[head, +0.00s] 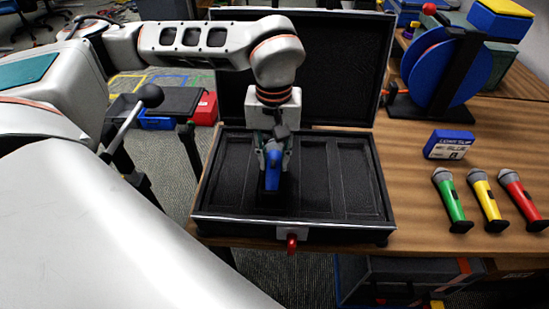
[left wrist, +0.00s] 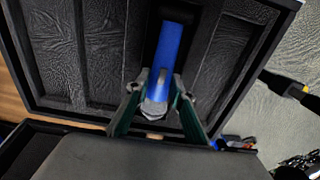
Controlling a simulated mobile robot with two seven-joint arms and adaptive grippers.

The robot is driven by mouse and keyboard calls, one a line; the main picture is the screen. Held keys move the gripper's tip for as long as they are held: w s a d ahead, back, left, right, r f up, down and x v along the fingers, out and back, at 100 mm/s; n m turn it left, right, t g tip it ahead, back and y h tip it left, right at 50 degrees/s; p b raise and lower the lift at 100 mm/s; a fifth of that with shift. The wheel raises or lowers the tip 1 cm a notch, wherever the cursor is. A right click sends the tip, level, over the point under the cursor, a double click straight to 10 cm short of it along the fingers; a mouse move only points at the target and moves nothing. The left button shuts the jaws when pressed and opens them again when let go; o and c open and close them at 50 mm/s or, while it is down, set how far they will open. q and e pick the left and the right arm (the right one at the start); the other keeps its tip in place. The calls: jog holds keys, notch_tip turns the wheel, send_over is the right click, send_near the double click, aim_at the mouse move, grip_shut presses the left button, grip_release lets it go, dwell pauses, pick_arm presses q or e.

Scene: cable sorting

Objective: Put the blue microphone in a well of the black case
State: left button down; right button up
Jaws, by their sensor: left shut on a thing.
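The blue microphone (head: 272,178) is between the fingers of my left gripper (head: 273,150), over the inside of the open black case (head: 382,210). In the left wrist view the blue microphone (left wrist: 170,55) runs lengthwise along a well, with the fingers of my left gripper (left wrist: 156,98) closed on both sides of it. The case (left wrist: 85,50) has several long padded wells split by thin dividers. The microphone is in line with the second well from the left. I cannot tell whether it touches the well floor. My right gripper is not in view.
Green (head: 450,198), yellow (head: 485,197) and red (head: 518,197) microphones lie on the wooden table to the right. A small blue box (head: 449,144) and a blue cable reel (head: 447,72) stand behind them. The raised case lid (head: 340,60) stands behind the wells.

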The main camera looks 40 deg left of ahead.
aim_at(274, 160)
pick_arm(q)
jog(key=shift+f, duration=0.1)
jog(key=shift+f, duration=0.15)
jog(key=c, duration=2)
grip_release()
notch_tip(274, 160, up, 12)
jog(key=shift+r+p, duration=0.2)
jog(key=shift+p, duration=0.65)
jog(key=shift+d, duration=0.1)
